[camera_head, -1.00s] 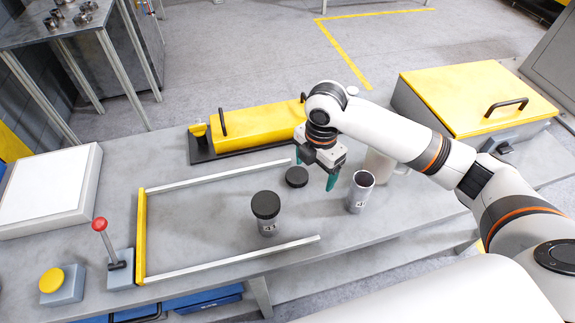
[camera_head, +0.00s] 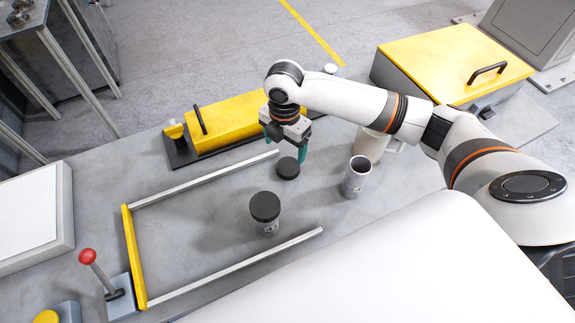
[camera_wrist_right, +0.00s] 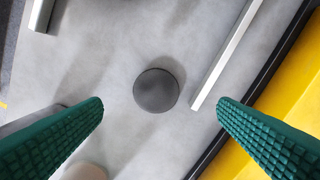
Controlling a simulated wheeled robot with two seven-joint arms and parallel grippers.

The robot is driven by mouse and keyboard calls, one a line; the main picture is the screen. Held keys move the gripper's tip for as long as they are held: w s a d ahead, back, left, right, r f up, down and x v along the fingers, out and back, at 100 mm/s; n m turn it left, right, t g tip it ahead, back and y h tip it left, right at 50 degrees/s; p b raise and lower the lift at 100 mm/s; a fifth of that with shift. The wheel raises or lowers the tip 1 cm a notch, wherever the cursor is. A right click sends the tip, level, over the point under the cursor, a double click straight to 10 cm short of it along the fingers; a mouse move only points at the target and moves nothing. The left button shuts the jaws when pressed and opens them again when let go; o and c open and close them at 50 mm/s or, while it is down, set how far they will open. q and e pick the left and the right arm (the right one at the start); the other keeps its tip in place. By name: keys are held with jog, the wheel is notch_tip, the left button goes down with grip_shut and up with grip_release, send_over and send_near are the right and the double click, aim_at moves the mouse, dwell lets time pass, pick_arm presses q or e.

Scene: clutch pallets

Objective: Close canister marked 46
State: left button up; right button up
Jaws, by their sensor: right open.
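An open grey canister (camera_head: 356,178) with a dark inside stands upright on the bench; its label is too small to read now. A loose round black lid (camera_head: 287,168) lies flat on the bench to its left, and shows in the right wrist view (camera_wrist_right: 156,90). A second canister (camera_head: 268,228) wears a black lid (camera_head: 265,206) and stands nearer the front. My right gripper (camera_head: 287,152) is open and empty above the loose lid, its green fingers (camera_wrist_right: 160,100) wide apart on either side of it in the wrist view. My left gripper is not in view.
Metal rails (camera_head: 235,263) with a yellow end bar (camera_head: 134,258) frame the lidded canister. A yellow box (camera_head: 228,124) lies behind. A pale mug (camera_head: 372,145) stands behind the open canister. A red-knobbed lever (camera_head: 88,257) is at the front left.

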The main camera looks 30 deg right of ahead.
aim_at(288, 167)
jog(key=shift+f, duration=1.55)
jog(key=f, duration=0.3)
jog(key=f+p, duration=0.1)
jog(key=f, duration=0.1)
jog(key=shift+s+d+f, duration=0.1)
jog(key=shift+s+d, duration=0.1)
jog(key=shift+d, duration=0.05)
jog(key=c, duration=1)
